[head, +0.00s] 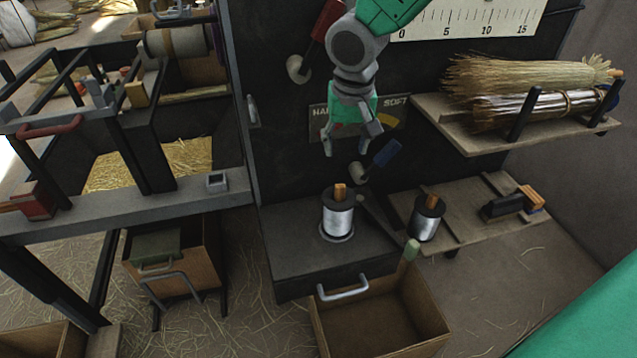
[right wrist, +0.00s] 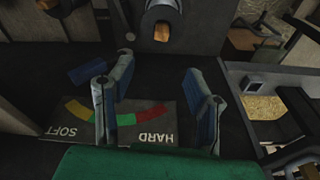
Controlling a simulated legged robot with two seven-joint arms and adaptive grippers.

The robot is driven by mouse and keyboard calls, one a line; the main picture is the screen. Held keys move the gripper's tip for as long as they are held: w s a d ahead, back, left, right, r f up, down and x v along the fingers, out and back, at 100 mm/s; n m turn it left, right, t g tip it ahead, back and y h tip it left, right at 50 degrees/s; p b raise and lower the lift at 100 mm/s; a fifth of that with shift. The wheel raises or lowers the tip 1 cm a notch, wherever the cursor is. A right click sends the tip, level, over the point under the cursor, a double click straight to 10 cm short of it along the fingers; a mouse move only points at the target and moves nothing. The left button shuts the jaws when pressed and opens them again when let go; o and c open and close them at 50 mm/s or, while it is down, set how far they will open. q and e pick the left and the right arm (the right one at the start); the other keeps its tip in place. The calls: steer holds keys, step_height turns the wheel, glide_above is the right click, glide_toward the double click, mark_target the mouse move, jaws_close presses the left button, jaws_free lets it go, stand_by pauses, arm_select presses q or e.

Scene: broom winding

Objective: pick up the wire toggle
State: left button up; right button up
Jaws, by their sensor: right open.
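A small orange-brown wooden piece, which looks like the wire toggle (head: 340,190), stands on top of a spool of silvery wire (head: 338,216) on the dark bench. It also shows near the top of the right wrist view (right wrist: 162,32). A similar wooden piece (head: 432,201) sits on a second wire spool (head: 426,226) to the right; I cannot tell for certain which is meant. My right gripper (head: 346,150) points down, open and empty, above the first spool and apart from it. Its spread fingers (right wrist: 160,88) show in the wrist view. My left gripper is not in view.
A blue-handled lever (head: 384,153) juts out right beside my right gripper. Behind is the dark panel with a HARD–SOFT gauge (head: 388,122). A shelf (head: 470,140) holds straw bundles at right.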

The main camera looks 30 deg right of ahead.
mark_target(340, 186)
steer(key=f, duration=0.2)
steer(key=f+b, duration=0.1)
steer(key=f, duration=0.2)
steer(key=w+f+b, duration=0.1)
steer(key=f, duration=0.2)
steer(key=shift+d+f, duration=0.15)
steer(key=shift+f, duration=0.1)
steer(key=f, duration=0.1)
steer(key=f+b, duration=0.1)
steer(key=f, duration=0.1)
steer(key=w+f, duration=0.1)
steer(key=f, duration=0.1)
steer(key=shift+d, duration=0.2)
steer(key=shift+a+r, duration=0.1)
steer(key=c, duration=0.9)
